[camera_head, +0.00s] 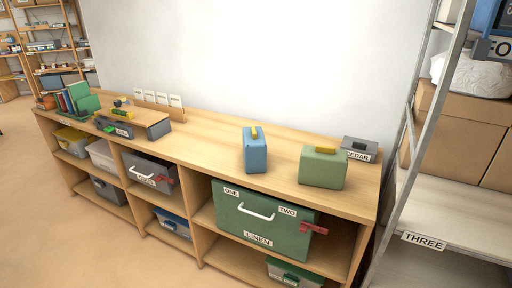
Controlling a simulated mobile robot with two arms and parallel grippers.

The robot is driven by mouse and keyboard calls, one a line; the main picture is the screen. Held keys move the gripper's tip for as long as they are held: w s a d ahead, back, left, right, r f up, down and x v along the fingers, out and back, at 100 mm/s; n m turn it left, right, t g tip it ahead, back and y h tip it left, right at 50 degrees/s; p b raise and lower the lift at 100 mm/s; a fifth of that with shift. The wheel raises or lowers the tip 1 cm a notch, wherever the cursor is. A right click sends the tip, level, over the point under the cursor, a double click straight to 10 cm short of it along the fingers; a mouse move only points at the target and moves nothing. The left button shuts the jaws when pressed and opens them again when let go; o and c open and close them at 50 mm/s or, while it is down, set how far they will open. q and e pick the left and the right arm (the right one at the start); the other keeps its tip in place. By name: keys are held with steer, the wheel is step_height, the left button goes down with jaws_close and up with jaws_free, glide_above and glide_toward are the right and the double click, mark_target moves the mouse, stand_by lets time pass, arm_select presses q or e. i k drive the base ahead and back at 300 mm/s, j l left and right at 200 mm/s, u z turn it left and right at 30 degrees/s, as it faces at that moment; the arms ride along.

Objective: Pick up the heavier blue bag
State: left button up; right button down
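A blue bag (255,154), a boxy case with a yellow handle on top, stands upright on the wooden counter right of the middle. It is the only blue bag I can make out, and its weight cannot be seen. A green bag (322,168) of similar make, also with a yellow handle, stands to its right, apart from it. Neither of my grippers is in view.
On the wooden counter (215,146), a grey box labelled CEDAR (361,148) stands behind the green bag. A metal rack (440,205) stands right. The counter's middle is clear.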

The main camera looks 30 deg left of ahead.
mark_target(254, 145)
steer(key=u, duration=0.4)
steer(key=i+j+u, duration=0.1)
steer(key=j+u, duration=0.15)
steer(key=u, duration=0.2)
steer(key=i+j+u, duration=0.15)
steer(key=u, duration=0.3)
steer(key=i+j+u, duration=0.15)
steer(key=u, duration=0.3)
